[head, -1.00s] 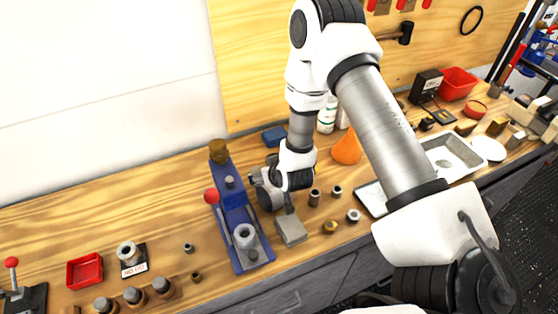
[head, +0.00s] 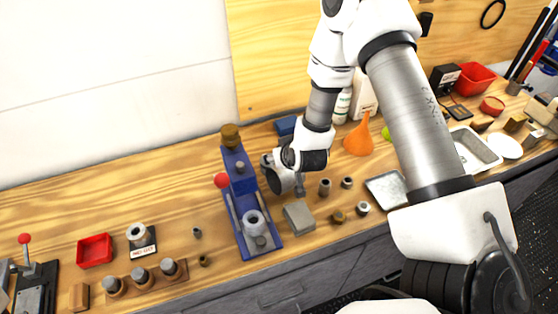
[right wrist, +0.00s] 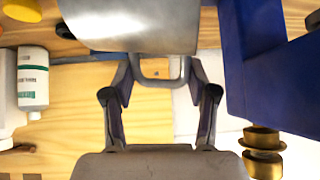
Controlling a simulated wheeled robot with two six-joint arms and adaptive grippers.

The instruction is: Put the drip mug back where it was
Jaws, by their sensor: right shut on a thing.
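The drip mug (right wrist: 140,28) is a smooth silver metal cup with a loop handle, at the top of the right wrist view. My right gripper (right wrist: 158,72) has its two fingers closed on that handle. In the head view the right gripper (head: 284,172) is low over the bench, just right of the blue press (head: 240,180). The mug is mostly hidden there by the gripper; I cannot tell whether it touches the bench. The press has a brass cap, a red ball lever and a grey ring at its front. My left gripper is in neither view.
A grey block (head: 298,217) and several small metal bushings lie right of the press. An orange funnel (head: 358,138) and white bottles stand behind. A shallow metal tray (head: 386,189) is farther right. A red bin (head: 95,249) and a wooden peg holder (head: 145,279) are at left.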

